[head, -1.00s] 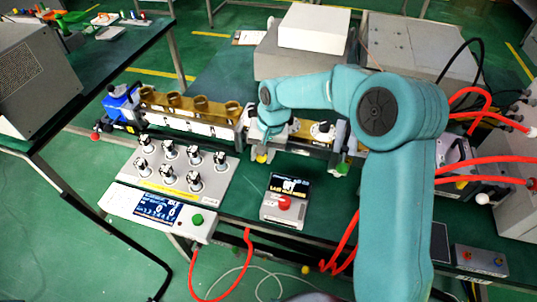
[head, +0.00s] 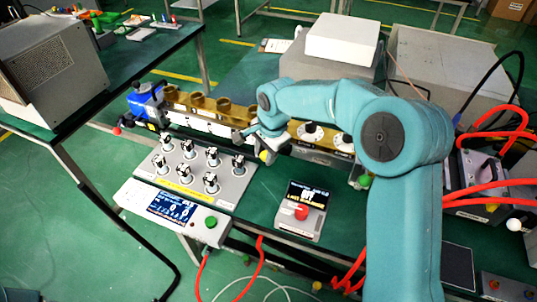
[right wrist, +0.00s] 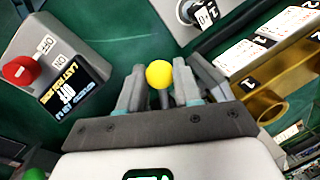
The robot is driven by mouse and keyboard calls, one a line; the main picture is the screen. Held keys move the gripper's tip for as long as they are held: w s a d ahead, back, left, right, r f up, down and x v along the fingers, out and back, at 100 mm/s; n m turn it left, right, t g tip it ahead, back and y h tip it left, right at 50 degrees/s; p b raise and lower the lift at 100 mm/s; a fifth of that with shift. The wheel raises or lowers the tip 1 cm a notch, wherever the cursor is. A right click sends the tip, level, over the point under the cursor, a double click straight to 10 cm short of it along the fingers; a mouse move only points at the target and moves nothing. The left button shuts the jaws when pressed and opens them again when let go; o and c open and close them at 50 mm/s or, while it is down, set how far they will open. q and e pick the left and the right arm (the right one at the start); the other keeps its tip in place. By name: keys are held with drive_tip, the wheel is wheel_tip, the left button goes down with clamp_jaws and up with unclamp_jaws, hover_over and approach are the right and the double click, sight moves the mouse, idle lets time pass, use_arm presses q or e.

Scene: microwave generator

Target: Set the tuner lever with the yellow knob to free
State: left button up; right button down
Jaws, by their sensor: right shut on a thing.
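The yellow knob (head: 264,156) is on a tuner lever at the front of the brass waveguide line (head: 225,110). In the right wrist view the yellow knob (right wrist: 158,74) sits between my fingertips, with its dark lever stem below it. My right gripper (head: 268,143) is shut on the lever at the knob; the arm hides part of the line there. A green knob (head: 364,181) shows farther right, partly beside my arm. No lever position label is readable. My left gripper is not in view.
A box with a red knob and lit screen (head: 302,211) stands in front of the line. A grey panel with several black-and-white knobs (head: 207,182) and a display unit (head: 172,208) are to the left. Red hoses (head: 490,190) run at right.

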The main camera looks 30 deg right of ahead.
drive_tip(key=shift+w+r, duration=0.2)
drive_tip(key=shift+r, duration=0.05)
drive_tip(key=c, duration=0.8)
unclamp_jaws()
drive_tip(key=shift+a, duration=0.1)
drive_tip(key=shift+s, duration=0.1)
drive_tip(key=s+r, duration=0.1)
drive_tip(key=r, duration=0.4)
drive_tip(key=s+r, duration=0.1)
drive_tip(key=r, duration=0.4)
drive_tip(key=s+r, duration=0.1)
drive_tip(key=r, duration=0.5)
drive_tip(key=shift+s+d+p, duration=0.1)
drive_tip(key=shift+d+p, duration=0.25)
drive_tip(key=shift+p, duration=0.05)
